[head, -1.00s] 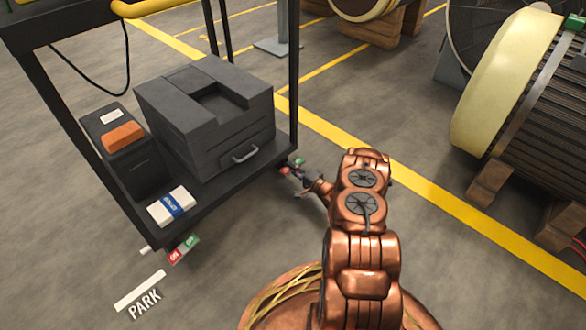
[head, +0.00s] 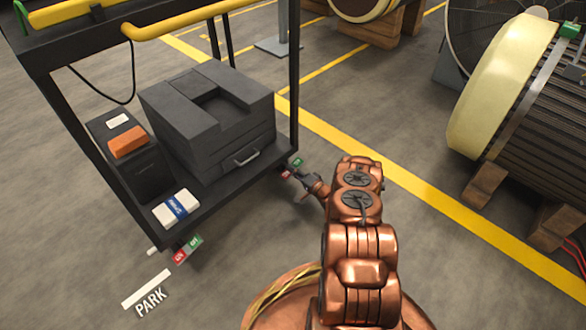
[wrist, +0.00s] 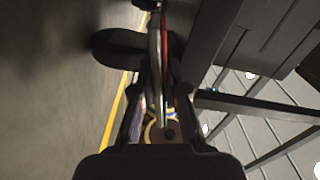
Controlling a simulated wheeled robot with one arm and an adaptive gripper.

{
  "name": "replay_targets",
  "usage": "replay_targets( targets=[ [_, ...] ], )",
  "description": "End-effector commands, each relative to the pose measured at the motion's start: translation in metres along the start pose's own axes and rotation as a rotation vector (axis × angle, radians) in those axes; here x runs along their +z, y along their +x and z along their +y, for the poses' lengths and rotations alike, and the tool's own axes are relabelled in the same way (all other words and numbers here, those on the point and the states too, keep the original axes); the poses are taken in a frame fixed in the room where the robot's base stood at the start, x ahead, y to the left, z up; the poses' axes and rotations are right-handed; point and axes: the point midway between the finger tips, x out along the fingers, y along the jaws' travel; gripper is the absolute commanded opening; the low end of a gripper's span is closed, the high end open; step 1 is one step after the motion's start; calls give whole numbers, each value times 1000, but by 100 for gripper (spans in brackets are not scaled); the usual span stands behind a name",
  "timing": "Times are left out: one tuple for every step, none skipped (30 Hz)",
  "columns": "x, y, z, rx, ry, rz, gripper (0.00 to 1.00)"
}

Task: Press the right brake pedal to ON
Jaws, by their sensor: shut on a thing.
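The right brake pedal (head: 296,163), with a red and a green patch, sits low at the cart's near right corner in the head view. My gripper (head: 308,181) is right at this pedal and partly hides it. In the wrist view my gripper (wrist: 160,112) has a grey bar with a red strip, part of the pedal (wrist: 165,45), running between its fingers. The fingers are shut on it. The left brake pedal (head: 187,249), red and green, shows at the cart's near left corner. Whether the right pedal is up or down I cannot tell.
The black cart (head: 228,192) carries a grey block (head: 210,115), a dark case and a small white box. A dark wheel (wrist: 125,46) is beside the pedal in the wrist view. A rotor (head: 520,110) lies on wooden blocks at right. A PARK label (head: 150,300) marks the floor.

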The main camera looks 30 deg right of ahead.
Motion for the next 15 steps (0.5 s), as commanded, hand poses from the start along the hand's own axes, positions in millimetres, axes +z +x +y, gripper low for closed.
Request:
replay_targets(
  targets=[
    [1, 0, 1, 1, -2, -1, 0],
    [1, 0, 1, 1, -2, -1, 0],
    [1, 0, 1, 1, -2, -1, 0],
    [1, 0, 1, 1, -2, -1, 0],
    [1, 0, 1, 1, -2, -2, 0],
    [1, 0, 1, 1, -2, -2, 0],
    [1, 0, 1, 1, -2, -2, 0],
    [1, 0, 1, 1, -2, -2, 14],
    [1, 0, 1, 0, -2, -2, 19],
    [1, 0, 1, 0, -2, -2, 22],
    [1, 0, 1, 0, -2, -2, 25],
    [1, 0, 1, 0, -2, -2, 29],
    [0, 0, 0, 0, -2, -1, 32],
    [0, 0, 0, 0, -2, -1, 35],
    [0, 0, 0, 0, -2, -1, 38]
  ],
)
